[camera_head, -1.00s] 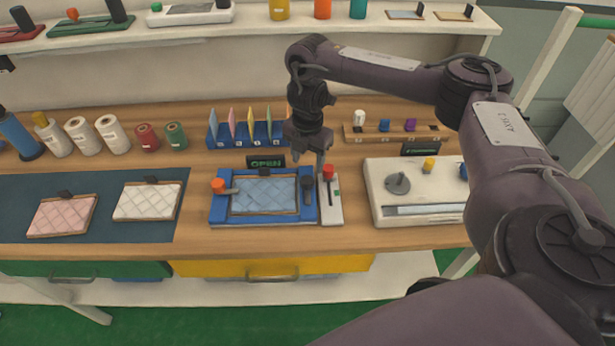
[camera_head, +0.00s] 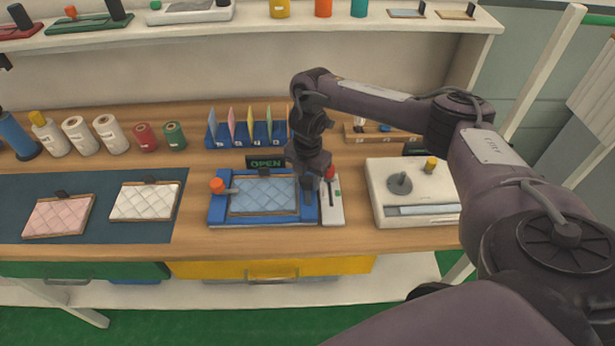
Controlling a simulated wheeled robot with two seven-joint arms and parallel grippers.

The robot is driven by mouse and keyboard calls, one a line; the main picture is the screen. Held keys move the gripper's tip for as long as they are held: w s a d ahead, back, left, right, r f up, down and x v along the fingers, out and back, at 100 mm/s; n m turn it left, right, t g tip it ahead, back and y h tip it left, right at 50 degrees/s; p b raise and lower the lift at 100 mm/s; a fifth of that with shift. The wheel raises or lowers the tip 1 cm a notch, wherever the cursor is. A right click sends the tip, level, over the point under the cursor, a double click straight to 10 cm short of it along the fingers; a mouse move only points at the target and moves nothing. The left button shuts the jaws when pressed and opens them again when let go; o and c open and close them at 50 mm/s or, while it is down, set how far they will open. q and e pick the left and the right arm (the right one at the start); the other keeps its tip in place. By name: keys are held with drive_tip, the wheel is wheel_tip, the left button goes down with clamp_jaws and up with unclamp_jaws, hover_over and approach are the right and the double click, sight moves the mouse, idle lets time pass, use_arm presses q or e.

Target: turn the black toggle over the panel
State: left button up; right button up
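The blue frame (camera_head: 220,214) lies on the wooden bench with a light blue quilted panel (camera_head: 264,196) in it. An orange-topped toggle (camera_head: 218,186) is at its left side. The black toggle (camera_head: 309,196) is at its right side, mostly hidden by my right gripper. My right gripper (camera_head: 312,180) points down right over the black toggle. Its fingers blend with the dark toggle, so I cannot tell whether they touch or grip it. My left gripper is out of view.
A sign reading OPEN (camera_head: 266,162) stands behind the frame. A white strip with a red knob (camera_head: 331,205) adjoins its right side. A white device with a grey knob (camera_head: 385,208) is further right. Pink (camera_head: 58,216) and white (camera_head: 145,202) quilted panels lie on the dark mat at left.

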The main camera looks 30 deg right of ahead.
drive_tip(key=c, duration=0.6)
